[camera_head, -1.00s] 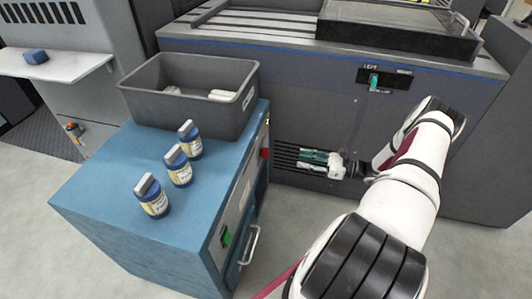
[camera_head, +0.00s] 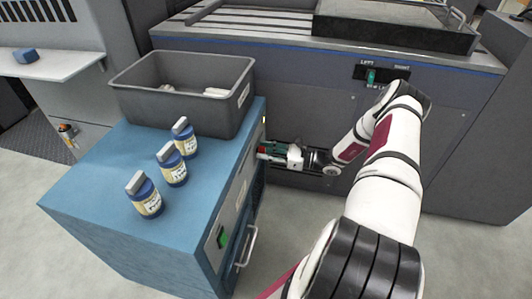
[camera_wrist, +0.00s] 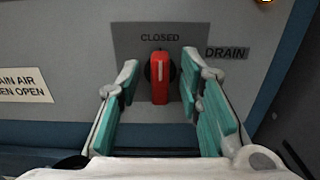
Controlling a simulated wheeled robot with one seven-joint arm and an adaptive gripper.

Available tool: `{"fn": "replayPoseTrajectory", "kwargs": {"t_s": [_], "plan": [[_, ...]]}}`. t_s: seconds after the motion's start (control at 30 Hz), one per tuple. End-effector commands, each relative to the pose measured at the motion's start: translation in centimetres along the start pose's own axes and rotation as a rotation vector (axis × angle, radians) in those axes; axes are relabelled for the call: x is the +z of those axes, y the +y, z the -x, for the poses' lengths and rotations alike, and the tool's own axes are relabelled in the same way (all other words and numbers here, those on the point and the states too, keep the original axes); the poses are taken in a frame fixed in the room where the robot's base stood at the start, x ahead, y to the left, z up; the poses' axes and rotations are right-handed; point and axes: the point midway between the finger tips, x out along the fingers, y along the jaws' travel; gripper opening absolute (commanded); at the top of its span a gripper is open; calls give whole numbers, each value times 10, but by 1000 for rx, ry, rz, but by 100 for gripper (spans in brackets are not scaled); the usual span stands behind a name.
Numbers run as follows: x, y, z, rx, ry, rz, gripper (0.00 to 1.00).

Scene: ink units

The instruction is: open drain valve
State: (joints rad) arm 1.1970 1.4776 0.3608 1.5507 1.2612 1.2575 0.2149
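The drain valve has a red handle (camera_wrist: 159,78) that stands upright on a dark plate, below the word CLOSED and beside the word DRAIN in the wrist view. My gripper (camera_wrist: 160,92) is open, with its green-padded fingers on either side of the handle and a gap on both sides. In the head view my gripper (camera_head: 268,150) is at the right side of the blue cabinet (camera_head: 95,200), pointing left at it. The valve itself is hidden from the head view.
A grey bin (camera_head: 190,105) and several blue bottles (camera_head: 172,168) stand on the cabinet top. A drawer handle (camera_head: 248,247) sticks out of the cabinet's side. The large dark machine (camera_head: 310,110) stands close behind my gripper. A sign (camera_wrist: 22,85) is left of the valve.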

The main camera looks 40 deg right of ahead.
Motion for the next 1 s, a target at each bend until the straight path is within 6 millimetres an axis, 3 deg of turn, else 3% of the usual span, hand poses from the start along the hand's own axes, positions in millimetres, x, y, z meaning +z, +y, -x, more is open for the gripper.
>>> {"fn": "replayPoseTrajectory", "kwargs": {"t_s": [0.2,0.37,0.77,1.0], "plan": [[0,0,0,0,0,0,33],[0,0,0,0,0,0,0],[1,0,-2,2,-3,-26,0],[2,-1,-3,2,-4,-147,0]]}}
